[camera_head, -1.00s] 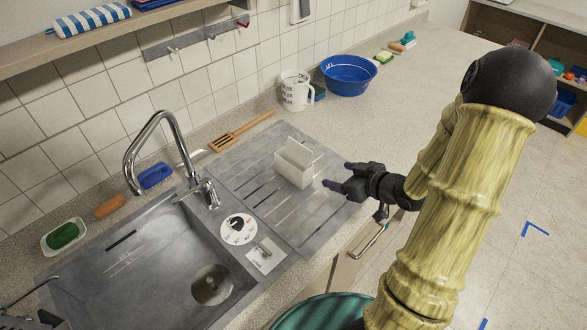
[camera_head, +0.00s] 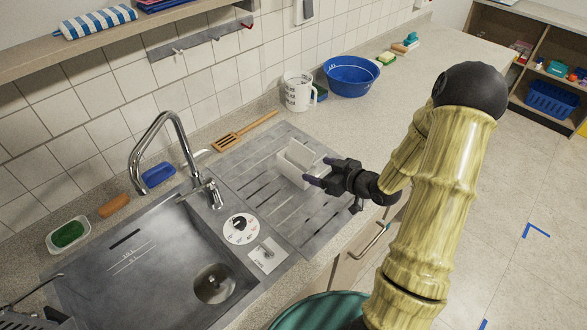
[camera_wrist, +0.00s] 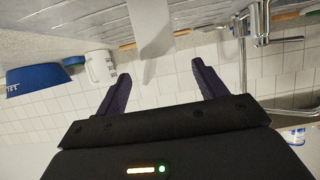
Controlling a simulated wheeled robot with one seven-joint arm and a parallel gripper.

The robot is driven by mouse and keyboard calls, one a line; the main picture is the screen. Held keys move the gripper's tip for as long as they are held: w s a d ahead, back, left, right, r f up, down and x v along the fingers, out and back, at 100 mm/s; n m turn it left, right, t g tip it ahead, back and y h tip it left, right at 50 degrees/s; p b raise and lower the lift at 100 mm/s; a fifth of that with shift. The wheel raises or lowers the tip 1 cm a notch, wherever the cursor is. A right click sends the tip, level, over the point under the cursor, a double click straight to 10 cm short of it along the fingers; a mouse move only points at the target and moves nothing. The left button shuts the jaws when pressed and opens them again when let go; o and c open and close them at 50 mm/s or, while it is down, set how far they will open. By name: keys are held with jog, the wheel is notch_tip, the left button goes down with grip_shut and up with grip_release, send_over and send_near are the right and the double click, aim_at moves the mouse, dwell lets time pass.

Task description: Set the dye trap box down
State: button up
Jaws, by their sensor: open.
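The dye trap box is taken to be the small white box (camera_head: 292,172), which stands on the ribbed drainboard (camera_head: 262,215) right of the sink bowl. A raised white flap or panel shows at its top. My gripper (camera_head: 319,171) is open at the box's right side, its fingertips close to it; contact cannot be told. In the wrist view, which looks upside down, part of the white box (camera_wrist: 152,28) shows at the top, beyond and between the spread fingers (camera_wrist: 160,85).
The sink bowl (camera_head: 150,270) and tap (camera_head: 180,150) are at the left. A wooden spatula (camera_head: 240,132), a white measuring jug (camera_head: 298,92) and a blue basin (camera_head: 350,76) line the wall. Counter right of the basin is mostly clear.

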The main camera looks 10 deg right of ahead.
aim_at(299, 168)
jog(key=x, duration=0.4)
jog(key=shift+w+d+f+p, duration=0.1)
jog(key=shift+w+d+p, duration=0.1)
jog(key=shift+p, duration=0.2)
jog(key=shift+s+a, duration=0.1)
jog(key=shift+w+a, duration=0.3)
jog(key=p+x, duration=0.2)
jog(key=x, duration=0.1)
jog(key=shift+w+a, duration=0.15)
jog(key=shift+a, duration=0.1)
jog(key=shift+w+a+f, duration=0.25)
jog(key=shift+w+f, duration=0.1)
jog(key=shift+w, duration=0.05)
jog(key=shift+c, duration=0.2)
jog(key=shift+d, duration=0.1)
jog(key=c, duration=1.1)
